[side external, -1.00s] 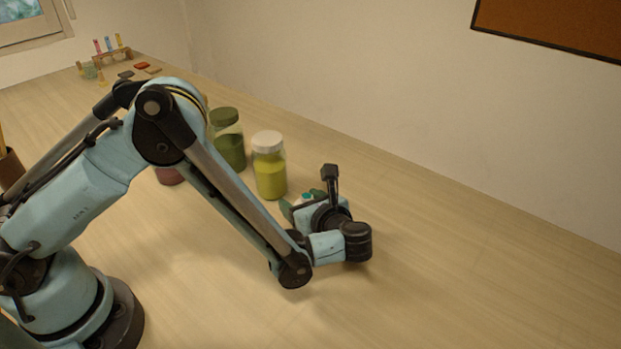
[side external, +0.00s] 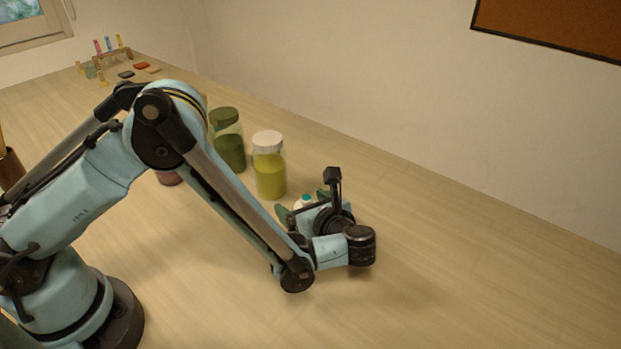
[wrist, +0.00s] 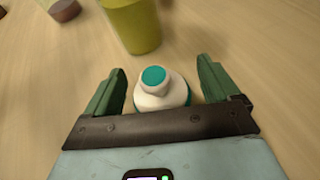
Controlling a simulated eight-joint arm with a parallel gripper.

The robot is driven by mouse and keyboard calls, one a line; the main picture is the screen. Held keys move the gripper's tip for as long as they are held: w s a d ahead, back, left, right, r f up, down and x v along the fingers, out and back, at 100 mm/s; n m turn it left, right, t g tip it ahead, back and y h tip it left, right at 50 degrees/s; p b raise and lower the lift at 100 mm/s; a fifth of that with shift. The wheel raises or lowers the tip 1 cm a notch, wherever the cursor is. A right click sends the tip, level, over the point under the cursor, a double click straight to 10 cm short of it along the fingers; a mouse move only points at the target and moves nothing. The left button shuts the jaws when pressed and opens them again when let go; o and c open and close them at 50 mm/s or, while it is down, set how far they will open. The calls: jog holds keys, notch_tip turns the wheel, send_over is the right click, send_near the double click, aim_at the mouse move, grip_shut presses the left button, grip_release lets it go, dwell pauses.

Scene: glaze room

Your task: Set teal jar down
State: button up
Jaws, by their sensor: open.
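The teal jar (wrist: 154,76) has a white shoulder and neck, a teal top and a teal body edge. In the wrist view it is between the two green fingers of my gripper (wrist: 160,66), with a visible gap on each side. The fingers are open and appear not to touch it. In the side view the white and teal top of the jar (side external: 306,200) shows between the fingers of my gripper (side external: 301,207), low over the table. Its lower part is hidden by my gripper, but it looks upright.
A yellow-green jar with a white lid (side external: 270,175) stands close behind my gripper. A dark green jar (side external: 228,150) stands beyond it, and a reddish jar (side external: 169,179) is partly hidden by my arm. The table (side external: 470,270) is clear to the right.

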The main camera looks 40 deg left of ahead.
jog(key=v, duration=1.1)
jog(key=shift+w+a+r, duration=0.15)
jog(key=shift+a+r, duration=0.05)
jog(key=shift+r, duration=0.35)
jog(key=w+a+r+n+g+h, duration=0.1)
jog(key=a+r+n+h, duration=0.5)
jog(key=a, duration=0.4)
jog(key=s+a+r+n+t+h, duration=0.1)
jog(key=s+a+n+h, duration=0.4)
jog(key=n, duration=0.7)
jog(key=shift+s+a+r, duration=0.5)
jog(key=shift+s+a, duration=0.4)
jog(key=shift+s, duration=0.2)
jog(key=n, duration=0.1)
jog(key=s+n+t+h, duration=0.1)
jog(key=n, duration=0.1)
jog(key=n+t, duration=0.1)
jog(key=shift+s+a+h, duration=0.3)
jog(key=shift+s+a, duration=0.05)
jog(key=shift+s, duration=0.05)
